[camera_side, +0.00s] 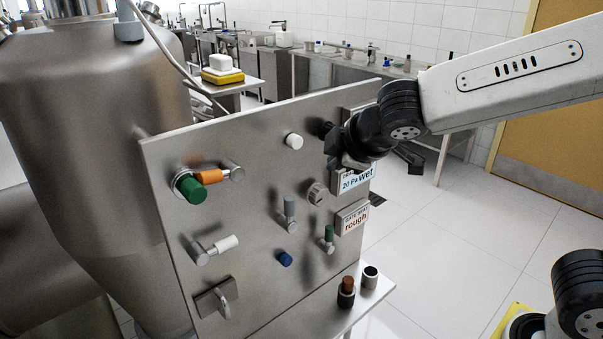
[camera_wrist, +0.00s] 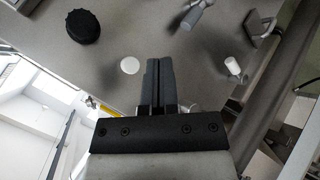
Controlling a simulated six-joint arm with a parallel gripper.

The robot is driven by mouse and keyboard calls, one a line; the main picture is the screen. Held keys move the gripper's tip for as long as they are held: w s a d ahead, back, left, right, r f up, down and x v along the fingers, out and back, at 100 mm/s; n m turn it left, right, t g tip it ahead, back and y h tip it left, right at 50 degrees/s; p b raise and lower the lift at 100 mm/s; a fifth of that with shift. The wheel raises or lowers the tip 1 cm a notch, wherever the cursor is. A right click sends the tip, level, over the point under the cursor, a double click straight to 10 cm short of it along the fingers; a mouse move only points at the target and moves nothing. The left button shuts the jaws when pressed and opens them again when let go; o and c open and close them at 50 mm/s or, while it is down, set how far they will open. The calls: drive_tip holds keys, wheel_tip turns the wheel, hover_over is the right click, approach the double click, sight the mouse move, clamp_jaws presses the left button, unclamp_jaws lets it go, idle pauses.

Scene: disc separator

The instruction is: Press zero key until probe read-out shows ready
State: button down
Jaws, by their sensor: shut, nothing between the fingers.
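My gripper (camera_side: 338,158) is at the upper right of the upright metal panel (camera_side: 250,150), just in front of it. Its two dark fingers are together with nothing between them in the wrist view (camera_wrist: 159,68). A read-out (camera_side: 356,182) partly behind my gripper shows "20 Pa wet"; its top line is covered. Below it a second read-out (camera_side: 353,219) shows "rough". A white round button (camera_side: 294,141) sits left of my gripper. In the wrist view a flat white disc (camera_wrist: 130,65) lies just left of the fingertips. No zero label is legible, so I cannot tell which is the zero key.
The panel carries a green-and-orange valve (camera_side: 200,183), a white-tipped lever (camera_side: 225,244), a grey lever (camera_side: 290,207), a green lever (camera_side: 329,236), a grey knob (camera_side: 317,194) and a blue button (camera_side: 285,259). A steel tank (camera_side: 85,130) stands left.

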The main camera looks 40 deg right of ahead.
sight(295, 142)
drive_tip(key=shift+s, duration=1.25)
drive_tip(key=shift+w, duration=0.1)
drive_tip(key=w, duration=0.8)
drive_tip(key=shift+w, duration=0.3)
drive_tip(key=shift+w, duration=0.15)
idle(1.6)
drive_tip(key=shift+w, duration=0.3)
drive_tip(key=shift+w, duration=0.4)
idle(1.0)
drive_tip(key=shift+s, duration=0.85)
